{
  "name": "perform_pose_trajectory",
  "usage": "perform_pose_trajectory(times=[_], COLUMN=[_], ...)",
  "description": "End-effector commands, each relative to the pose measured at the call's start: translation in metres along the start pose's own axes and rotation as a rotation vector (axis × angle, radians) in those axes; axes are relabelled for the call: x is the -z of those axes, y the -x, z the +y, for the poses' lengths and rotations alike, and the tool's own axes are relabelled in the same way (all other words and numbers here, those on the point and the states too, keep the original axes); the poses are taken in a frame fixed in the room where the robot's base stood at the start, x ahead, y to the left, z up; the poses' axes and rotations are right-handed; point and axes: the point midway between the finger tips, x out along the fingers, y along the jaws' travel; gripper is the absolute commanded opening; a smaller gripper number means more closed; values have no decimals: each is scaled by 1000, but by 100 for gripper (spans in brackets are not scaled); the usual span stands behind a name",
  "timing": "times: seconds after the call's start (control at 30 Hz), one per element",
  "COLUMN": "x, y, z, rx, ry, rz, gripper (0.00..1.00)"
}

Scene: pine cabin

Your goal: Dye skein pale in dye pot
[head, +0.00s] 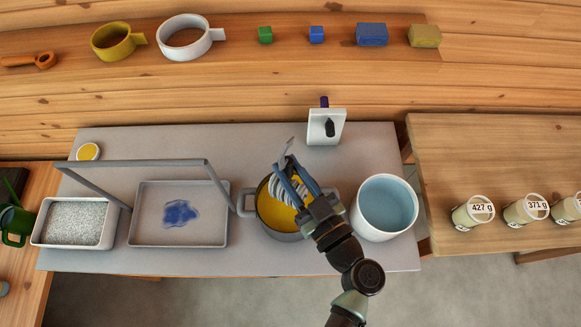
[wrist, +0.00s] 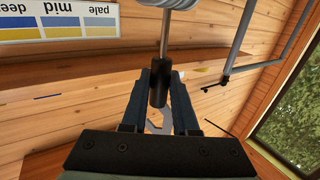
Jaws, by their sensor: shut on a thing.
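The dye pot (head: 275,226), a grey pot with side handles, holds yellow dye and stands on the grey table. My gripper (head: 287,166) is over the pot. In the wrist view my gripper (wrist: 161,82) is shut on the dark handle (wrist: 157,92) of a thin metal rod (wrist: 165,38). The skein (head: 278,192), pale grey-white loops, shows beside my fingers within the pot's outline. Its grey coils (wrist: 172,3) also show at the top edge of the wrist view. My fingers partly hide the skein, and I cannot tell how deep it sits in the dye.
A white bucket (head: 358,218) of light blue water stands close right of the pot. Left are a blue-stained tray (head: 150,238), a granule tray (head: 68,241) and a grey rail (head: 150,162). A pale/mid/deep chart (wrist: 58,32) shows in the wrist view. Jars (head: 472,213) stand right.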

Motion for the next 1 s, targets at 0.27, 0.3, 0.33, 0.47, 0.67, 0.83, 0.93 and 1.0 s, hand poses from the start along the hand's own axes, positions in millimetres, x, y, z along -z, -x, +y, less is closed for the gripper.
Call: perform_pose_trajectory(times=[0.27,0.3,0.33,0.47,0.67,0.83,0.93,1.0], x=[-8,-12,-15,-25,-39,-52,-59,-64], y=[-1,-1,-1,-1,-1,-2,-2,-2], z=[0,0,0,0,0,-1,0,0], rx=[0,0,0,0,0,0,0,0], ry=[0,0,0,0,0,0,0,0], rz=[0,0,0,0,1,1,1,1], gripper=[0,0,0,0,0,0,0,0])
